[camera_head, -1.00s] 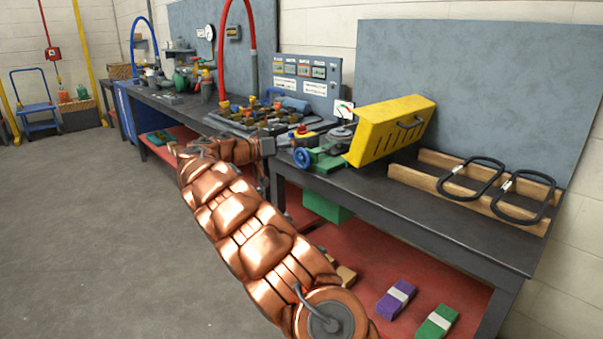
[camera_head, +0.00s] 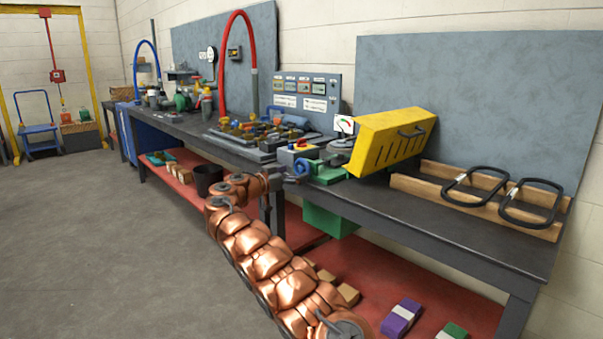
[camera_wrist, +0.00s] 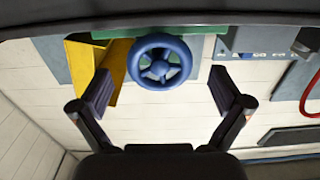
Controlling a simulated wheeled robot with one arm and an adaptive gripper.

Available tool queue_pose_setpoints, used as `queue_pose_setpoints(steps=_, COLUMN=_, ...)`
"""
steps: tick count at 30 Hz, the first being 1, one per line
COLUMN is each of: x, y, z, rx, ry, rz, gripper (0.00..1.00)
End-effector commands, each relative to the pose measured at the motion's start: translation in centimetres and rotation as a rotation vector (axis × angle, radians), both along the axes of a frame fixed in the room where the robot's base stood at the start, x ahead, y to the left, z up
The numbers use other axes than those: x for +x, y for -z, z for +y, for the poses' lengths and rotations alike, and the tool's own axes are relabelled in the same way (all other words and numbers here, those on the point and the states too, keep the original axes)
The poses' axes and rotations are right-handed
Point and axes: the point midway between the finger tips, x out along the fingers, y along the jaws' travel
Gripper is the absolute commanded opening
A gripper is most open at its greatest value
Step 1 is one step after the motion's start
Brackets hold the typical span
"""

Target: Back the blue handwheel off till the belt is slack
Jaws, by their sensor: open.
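The blue handwheel (camera_head: 302,167) sits on the near side of a green base (camera_head: 327,174) at the bench's front edge. In the wrist view the handwheel (camera_wrist: 159,69) faces me, spokes and hub clear, between and beyond the two fingers. My gripper (camera_wrist: 165,92) is open and empty, one finger to each side of the wheel, apart from it. In the head view my gripper (camera_head: 289,179) is small and dark, close in front of the wheel and partly overlapping it. A yellow slotted guard (camera_head: 392,142) stands tilted behind. I cannot see the belt.
A red-topped switch box (camera_head: 298,151) and a small gauge (camera_head: 344,124) stand close to the wheel. Wooden rails with black belt-like loops (camera_head: 530,203) lie to the right. A green box (camera_head: 330,221) hangs beneath the bench (camera_head: 430,225). The floor at left is clear.

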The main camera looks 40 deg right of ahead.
Motion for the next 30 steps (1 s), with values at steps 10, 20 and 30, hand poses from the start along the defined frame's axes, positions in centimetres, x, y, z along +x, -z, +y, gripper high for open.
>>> queue_pose_setpoints(steps=10, x=-0.2, y=0.0, z=-3.3, rx=0.0, ry=0.002, rz=0.001, gripper=1.0)
queue_pose_setpoints(steps=20, x=-0.2, y=0.0, z=-3.6, rx=-0.001, ry=0.001, rz=0.002, gripper=1.0)
queue_pose_setpoints(steps=30, x=-0.2, y=0.0, z=-3.6, rx=-0.001, ry=0.002, rz=0.002, gripper=0.66)
